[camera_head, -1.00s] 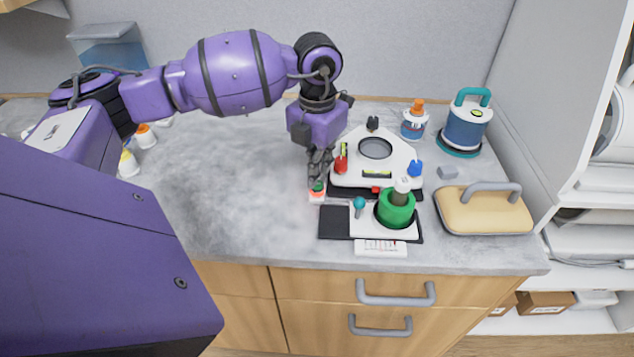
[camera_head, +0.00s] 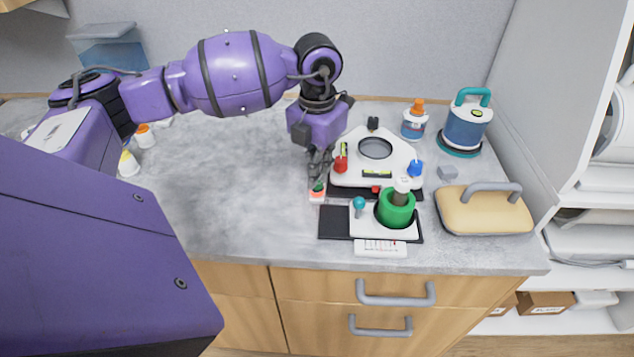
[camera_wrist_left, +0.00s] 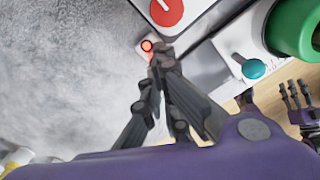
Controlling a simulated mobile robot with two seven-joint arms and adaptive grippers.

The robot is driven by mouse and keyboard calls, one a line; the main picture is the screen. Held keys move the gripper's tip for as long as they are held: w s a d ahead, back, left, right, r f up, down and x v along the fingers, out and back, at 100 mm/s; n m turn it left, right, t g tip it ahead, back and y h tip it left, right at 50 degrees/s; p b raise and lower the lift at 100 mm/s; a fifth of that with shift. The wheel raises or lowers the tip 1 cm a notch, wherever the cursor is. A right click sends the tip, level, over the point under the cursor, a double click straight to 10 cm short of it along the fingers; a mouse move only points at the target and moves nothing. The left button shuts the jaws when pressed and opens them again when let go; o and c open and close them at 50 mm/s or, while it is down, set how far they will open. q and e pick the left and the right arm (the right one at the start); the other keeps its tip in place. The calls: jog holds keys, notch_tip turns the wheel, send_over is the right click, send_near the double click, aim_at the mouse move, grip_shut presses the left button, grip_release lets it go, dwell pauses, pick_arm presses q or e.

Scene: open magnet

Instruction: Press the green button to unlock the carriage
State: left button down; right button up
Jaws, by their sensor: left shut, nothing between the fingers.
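The green button (camera_head: 319,186) sits on a small white box (camera_head: 317,197) with an orange-red glow, left of the carriage. The fingertips of my left gripper (camera_head: 319,177) are shut and empty, right at the button and partly covering it. In the left wrist view, my left fingertips (camera_wrist_left: 155,62) lie beside a glowing orange-red ring (camera_wrist_left: 147,45) on the box; the green cap is hidden there. Contact cannot be told. The white carriage (camera_head: 350,178) stands just right of the box on a dark base. My right gripper (camera_wrist_left: 293,98) shows at the wrist view's right edge, its opening unclear.
A white plate with a green cylinder (camera_head: 396,212) and a teal knob (camera_head: 359,203) stands in front of the carriage. A yellow handled block (camera_head: 484,214), a blue canister (camera_head: 465,130) and an orange-capped bottle (camera_head: 414,125) are at right.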

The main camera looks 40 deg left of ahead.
pick_arm(q)
jog(key=shift+f+b, duration=0.4)
jog(key=shift+f, duration=0.7)
pick_arm(e)
jog(key=shift+s+f, duration=0.55)
jog(key=shift+f, duration=0.1)
pick_arm(q)
jog(key=shift+r, duration=0.1)
jog(key=shift+r+p, duration=1.4)
jog(key=shift+r, duration=2.1)
pick_arm(e)
jog(key=shift+t, duration=0.4)
jog(key=w+r, duration=0.1)
jog(key=r, duration=0.1)
jog(key=w+r, duration=0.2)
jog(key=shift+w+r, duration=0.3)
jog(key=shift+r, duration=0.1)
pick_arm(q)
jog(key=shift+f, duration=0.1)
pick_arm(e)
jog(key=shift+f, duration=0.1)
